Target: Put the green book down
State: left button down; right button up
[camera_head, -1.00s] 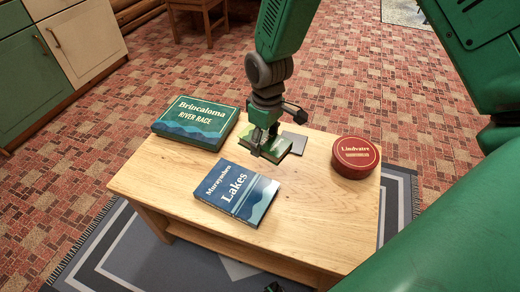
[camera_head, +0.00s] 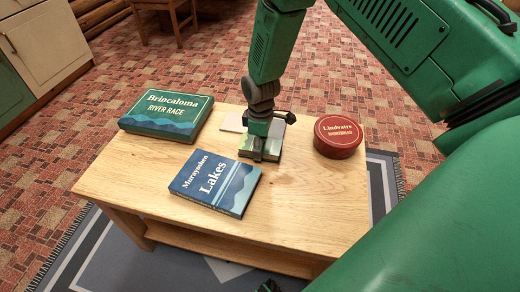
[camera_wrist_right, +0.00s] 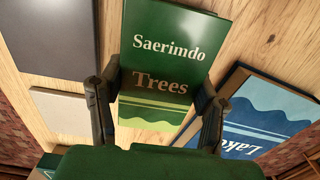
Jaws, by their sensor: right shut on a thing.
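The green book, titled "Saerimdo Trees" (camera_wrist_right: 165,60), is between the fingers of my right gripper (camera_wrist_right: 155,110). In the head view the gripper (camera_head: 262,150) points down and is shut on the green book (camera_head: 246,147), which is partly hidden behind the fingers. The book is low over the wooden table (camera_head: 285,200), between the blue "Lakes" book and the red round box. I cannot tell whether it touches the tabletop.
The blue "Lakes" book (camera_head: 215,183) lies close at front left; it also shows in the wrist view (camera_wrist_right: 265,115). The "River Race" box (camera_head: 166,114) is at back left, the red round box (camera_head: 338,136) at right. A pale flat thing (camera_head: 233,122) lies behind. The table's front right is bare.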

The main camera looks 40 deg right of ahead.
jog(key=shift+w+f, duration=0.1)
jog(key=shift+f, duration=0.2)
jog(key=shift+f, duration=0.2)
jog(key=o, duration=1.2)
jog(key=shift+d, duration=0.1)
